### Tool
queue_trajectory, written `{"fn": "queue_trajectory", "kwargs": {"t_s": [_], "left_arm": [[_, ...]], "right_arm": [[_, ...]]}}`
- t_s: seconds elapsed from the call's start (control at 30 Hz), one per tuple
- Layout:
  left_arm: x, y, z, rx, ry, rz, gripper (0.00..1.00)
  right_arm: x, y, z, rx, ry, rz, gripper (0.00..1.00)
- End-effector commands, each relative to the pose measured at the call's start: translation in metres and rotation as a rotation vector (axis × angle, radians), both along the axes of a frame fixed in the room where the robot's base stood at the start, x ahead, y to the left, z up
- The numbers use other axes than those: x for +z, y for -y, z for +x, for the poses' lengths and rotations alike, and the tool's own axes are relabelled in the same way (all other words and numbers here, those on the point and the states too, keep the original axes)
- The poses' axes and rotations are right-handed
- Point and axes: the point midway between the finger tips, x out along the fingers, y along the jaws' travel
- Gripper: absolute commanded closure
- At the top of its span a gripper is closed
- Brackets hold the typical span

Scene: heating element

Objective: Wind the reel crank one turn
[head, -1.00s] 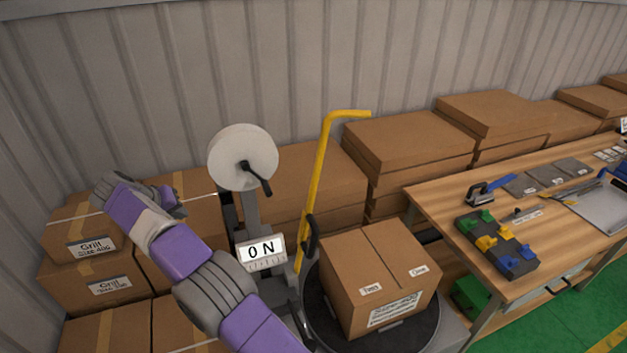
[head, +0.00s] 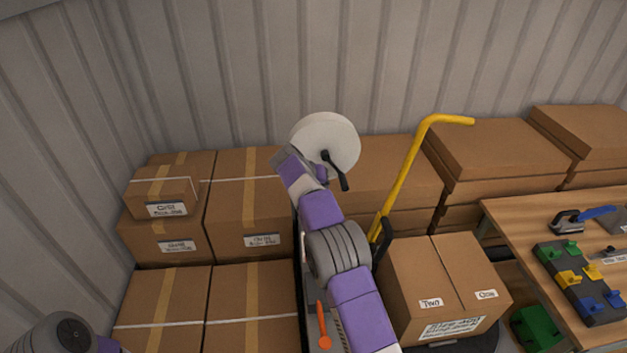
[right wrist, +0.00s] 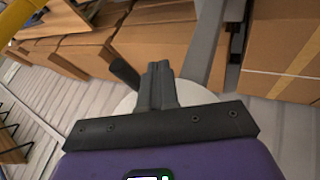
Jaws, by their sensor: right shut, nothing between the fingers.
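The white round reel (head: 340,138) stands upright near the wall, with a black crank (head: 337,173) at its centre whose handle points down and to the right. My right gripper is beside the reel's lower left in the head view, its fingers hidden there. In the right wrist view the right gripper (right wrist: 160,72) is shut and empty, in front of the reel (right wrist: 194,94). The dark crank handle (right wrist: 124,71) shows just left of the fingertips, seemingly apart from them. My left gripper is out of view; only part of that arm shows at the bottom left.
Stacked cartons (head: 245,240) fill the left and the wall side. A yellow post (head: 405,180) rises right of the reel, beside a carton (head: 440,290) with labels. A wooden workbench (head: 520,225) with tools stands at the right. An orange lever (head: 322,325) is low beside my right arm.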

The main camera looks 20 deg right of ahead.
Motion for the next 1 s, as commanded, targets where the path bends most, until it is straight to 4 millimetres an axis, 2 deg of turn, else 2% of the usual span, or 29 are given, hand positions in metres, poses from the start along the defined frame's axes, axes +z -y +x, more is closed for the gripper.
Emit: {"fn": "queue_trajectory", "kwargs": {"t_s": [0.03, 0.23, 0.73, 1.0], "left_arm": [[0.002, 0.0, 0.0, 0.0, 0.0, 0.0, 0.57], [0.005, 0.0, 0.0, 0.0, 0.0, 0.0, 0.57], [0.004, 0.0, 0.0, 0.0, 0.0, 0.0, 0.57], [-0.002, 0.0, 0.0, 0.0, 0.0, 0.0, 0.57]], "right_arm": [[0.006, 0.011, -0.003, -0.005, 0.005, 0.001, 1.0], [0.006, 0.029, -0.008, -0.002, 0.004, 0.001, 1.0], [0.005, 0.033, -0.009, -0.002, 0.004, -0.004, 1.0], [0.006, 0.046, -0.015, -0.018, -0.009, -0.054, 1.0]]}}
